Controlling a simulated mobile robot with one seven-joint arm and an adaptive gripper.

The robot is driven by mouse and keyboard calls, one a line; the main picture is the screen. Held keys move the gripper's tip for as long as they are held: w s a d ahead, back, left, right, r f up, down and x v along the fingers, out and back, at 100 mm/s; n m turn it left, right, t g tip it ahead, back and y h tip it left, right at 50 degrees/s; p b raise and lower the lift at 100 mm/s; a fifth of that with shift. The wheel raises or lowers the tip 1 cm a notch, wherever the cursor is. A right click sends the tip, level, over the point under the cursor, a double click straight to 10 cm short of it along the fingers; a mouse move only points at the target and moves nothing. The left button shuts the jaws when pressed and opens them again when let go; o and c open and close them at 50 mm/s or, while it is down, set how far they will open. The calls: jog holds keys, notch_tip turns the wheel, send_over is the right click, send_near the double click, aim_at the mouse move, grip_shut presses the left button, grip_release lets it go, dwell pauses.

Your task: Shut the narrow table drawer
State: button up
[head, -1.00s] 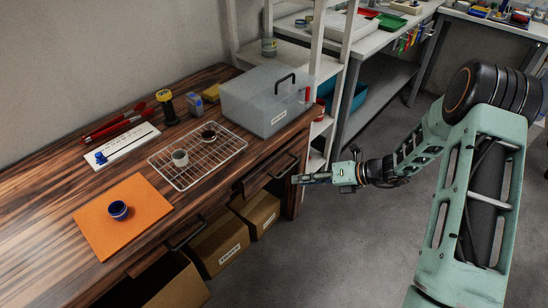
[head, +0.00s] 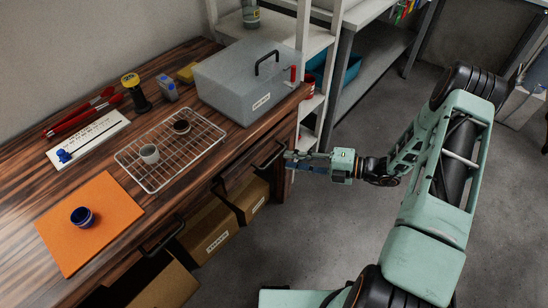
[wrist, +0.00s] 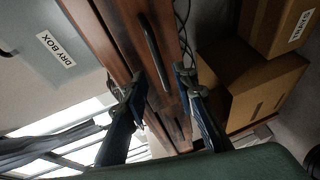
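The narrow table drawer (head: 251,172) is in the right part of the wooden table's front, below the grey dry box. It seems to stand out somewhat from the table front, but how far is hard to tell. Its dark bar handle (head: 270,155) also shows in the wrist view (wrist: 155,50). My gripper (head: 288,158) is just right of the handle in the head view, in front of the table's right end. In the wrist view its two blue fingers (wrist: 160,88) are apart with nothing held between them, and the drawer front lies behind them. Contact cannot be told.
The dry box (head: 245,88), a wire rack (head: 160,180) with two small cups, and an orange mat (head: 75,250) with a blue cup are on the table. Cardboard boxes (head: 207,228) stand underneath. A white shelf (head: 305,75) stands beyond the table's right end.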

aim_at(275, 157)
jog(key=x, duration=0.6)
jog(key=shift+a, duration=0.1)
jog(key=shift+c, duration=0.2)
grip_shut()
